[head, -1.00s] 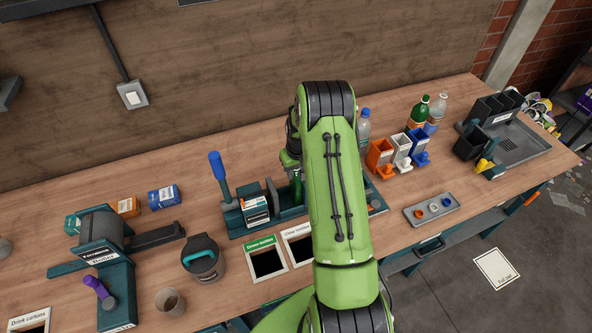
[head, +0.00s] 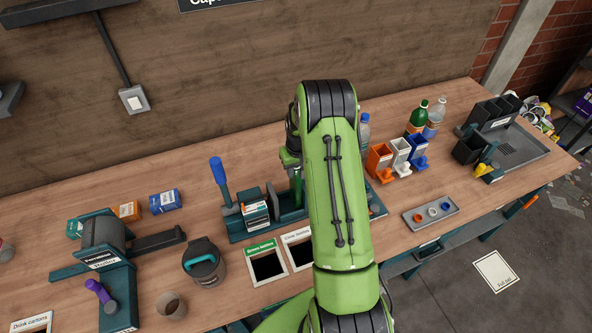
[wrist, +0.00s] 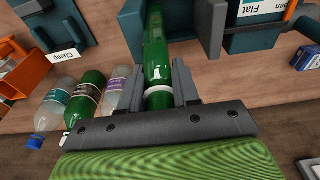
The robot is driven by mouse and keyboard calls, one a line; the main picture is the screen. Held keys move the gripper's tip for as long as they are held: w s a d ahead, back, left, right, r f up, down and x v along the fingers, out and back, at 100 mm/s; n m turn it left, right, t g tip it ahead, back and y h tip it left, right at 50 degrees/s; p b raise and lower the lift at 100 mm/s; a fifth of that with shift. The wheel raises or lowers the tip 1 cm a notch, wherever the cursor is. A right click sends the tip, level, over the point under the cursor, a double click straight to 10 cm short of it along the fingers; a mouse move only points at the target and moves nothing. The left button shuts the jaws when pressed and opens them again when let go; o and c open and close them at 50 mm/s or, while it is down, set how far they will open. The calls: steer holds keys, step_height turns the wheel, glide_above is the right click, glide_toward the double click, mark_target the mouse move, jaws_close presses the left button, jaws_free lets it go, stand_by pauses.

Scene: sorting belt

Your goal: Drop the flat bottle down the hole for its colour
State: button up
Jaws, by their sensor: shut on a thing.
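A green bottle (wrist: 155,45) stands between the two fingers of my gripper (wrist: 158,92) in the wrist view, which are shut on it near its white neck ring. Its far end lies by the teal clamp press (head: 262,215), and I cannot tell whether it touches the press or how flat it is. In the head view my arm hides most of the gripper, and a bit of green shows beside the press. The green bottles hole (head: 268,266) has a green label. The clear bottles hole (head: 300,252) is beside it, partly hidden by my arm.
Upright bottles (head: 417,117) stand at the back right, near orange, white and blue bins (head: 401,152). A grey tray (head: 430,213) holds several cap rings. A dark lidded jug (head: 205,263) stands left of the holes. The press's blue-handled lever (head: 218,170) sticks up.

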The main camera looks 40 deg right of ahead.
steer(key=shift+r+p, duration=0.75)
steer(key=shift+r, duration=2.2)
steer(key=shift+r, duration=3)
jaws_close()
